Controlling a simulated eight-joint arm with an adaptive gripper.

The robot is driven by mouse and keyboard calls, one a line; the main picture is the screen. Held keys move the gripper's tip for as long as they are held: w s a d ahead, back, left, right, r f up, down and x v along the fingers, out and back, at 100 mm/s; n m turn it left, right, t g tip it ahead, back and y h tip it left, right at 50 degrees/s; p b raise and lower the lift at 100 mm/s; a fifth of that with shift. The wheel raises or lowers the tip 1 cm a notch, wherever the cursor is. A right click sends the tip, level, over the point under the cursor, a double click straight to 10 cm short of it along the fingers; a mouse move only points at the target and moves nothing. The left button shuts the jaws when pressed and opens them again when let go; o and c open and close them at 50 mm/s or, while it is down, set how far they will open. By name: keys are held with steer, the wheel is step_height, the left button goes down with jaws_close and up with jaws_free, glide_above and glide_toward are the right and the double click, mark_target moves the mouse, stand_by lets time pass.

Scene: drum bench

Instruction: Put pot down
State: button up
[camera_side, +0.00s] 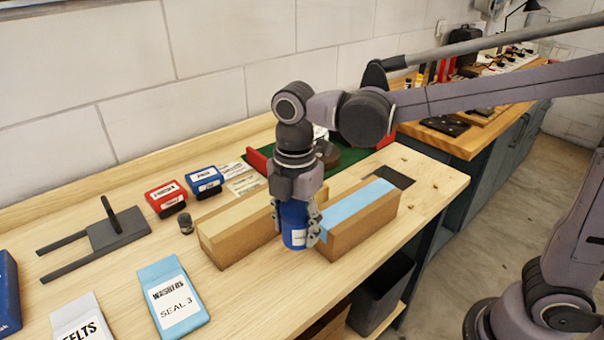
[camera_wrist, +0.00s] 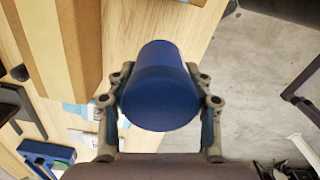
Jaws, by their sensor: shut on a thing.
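The pot is a blue cylinder (camera_side: 293,222) with a white label. In the side view it is between my gripper's fingers, in the gap between two wooden blocks. My gripper (camera_side: 295,228) points down and is shut on the pot. In the wrist view the blue pot (camera_wrist: 160,85) fills the space between the two fingers (camera_wrist: 160,105). Whether the pot's base touches the bench cannot be told.
A plain-topped wooden block (camera_side: 237,236) stands left of the pot and a blue-topped block (camera_side: 360,218) right of it. The wooden bench (camera_side: 110,170) also bears a red box (camera_side: 166,198), a blue box (camera_side: 204,182), a dark forked tool (camera_side: 110,234) and a blue WASHERS packet (camera_side: 172,295).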

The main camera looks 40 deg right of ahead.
steer(key=w+d+r+m, duration=0.1)
steer(key=w+d+m, duration=0.3)
steer(key=d, duration=1)
steer(key=w+d+m, duration=0.2)
steer(key=d+m, duration=0.3)
steer(key=d, duration=1)
steer(key=s+d+m, duration=0.3)
steer(key=s+d, duration=0.2)
steer(key=d, duration=0.4)
steer(key=s+d+m, duration=0.3)
steer(key=s+d, duration=0.2)
steer(key=d, duration=0.5)
steer(key=s+d+m, duration=0.3)
steer(key=s+d, duration=0.1)
steer(key=d, duration=0.5)
steer(key=w+a+f, duration=0.1)
steer(key=w+f, duration=0.1)
steer(key=w, duration=0.1)
steer(key=w+a+f, duration=0.1)
steer(key=w+f, duration=0.1)
steer(key=w, duration=0.2)
steer(key=w+a+f, duration=0.1)
steer(key=w+f, duration=0.1)
steer(key=w, duration=0.1)
steer(key=shift+w+f, duration=0.15)
steer(key=shift+f, duration=2)
steer(key=shift+f, duration=0.15)
steer(key=o, duration=1.2)
steer(key=shift+o, duration=0.2)
